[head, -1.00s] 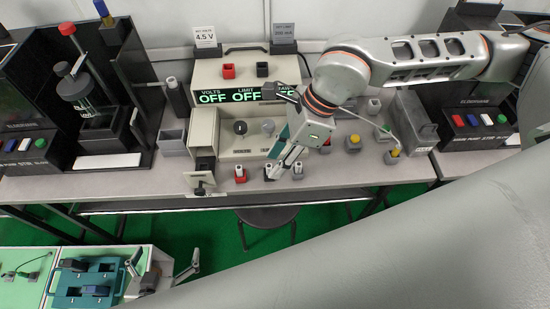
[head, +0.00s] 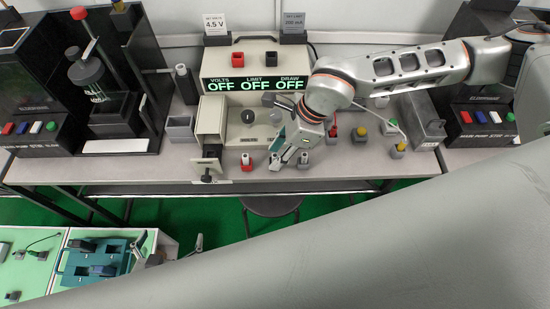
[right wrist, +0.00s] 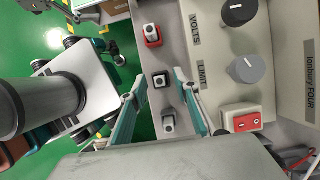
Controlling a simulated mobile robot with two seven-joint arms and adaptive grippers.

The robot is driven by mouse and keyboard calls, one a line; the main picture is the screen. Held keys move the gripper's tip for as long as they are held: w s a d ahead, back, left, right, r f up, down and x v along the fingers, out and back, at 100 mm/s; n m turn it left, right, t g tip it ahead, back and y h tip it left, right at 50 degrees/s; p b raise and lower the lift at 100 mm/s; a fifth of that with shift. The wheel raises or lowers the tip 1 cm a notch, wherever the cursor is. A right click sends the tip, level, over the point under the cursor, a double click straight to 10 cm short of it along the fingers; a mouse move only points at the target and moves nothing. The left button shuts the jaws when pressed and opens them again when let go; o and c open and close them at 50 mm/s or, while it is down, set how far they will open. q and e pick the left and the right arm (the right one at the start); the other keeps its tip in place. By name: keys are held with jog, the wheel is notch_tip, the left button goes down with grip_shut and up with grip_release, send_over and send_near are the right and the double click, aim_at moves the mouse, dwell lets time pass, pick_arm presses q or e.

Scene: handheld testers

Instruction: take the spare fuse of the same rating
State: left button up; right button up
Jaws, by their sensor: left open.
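Three small blocks with pale tops, which look like fuse holders, stand in a row along the bench front: a red one (head: 247,164), a dark one (right wrist: 160,80) and a grey one (right wrist: 168,123). The red one also shows in the right wrist view (right wrist: 152,35). No rating is readable. My right gripper (right wrist: 158,84) is open and empty. In the right wrist view the dark block lies between its fingers, and contact cannot be judged. In the head view this gripper (head: 289,158) partly covers the row. My left gripper (head: 170,243) is open at lower left.
The power supply (head: 218,65) reads OFF on all displays. A small box with a black knob (head: 208,178) stands at its lower left. A red rocker switch (right wrist: 242,120) and knobs are close to my right gripper. Several coloured-top blocks and a grey bin (head: 423,120) stand right.

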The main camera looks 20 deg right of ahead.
grip_shut()
jog(key=shift+r, duration=0.1)
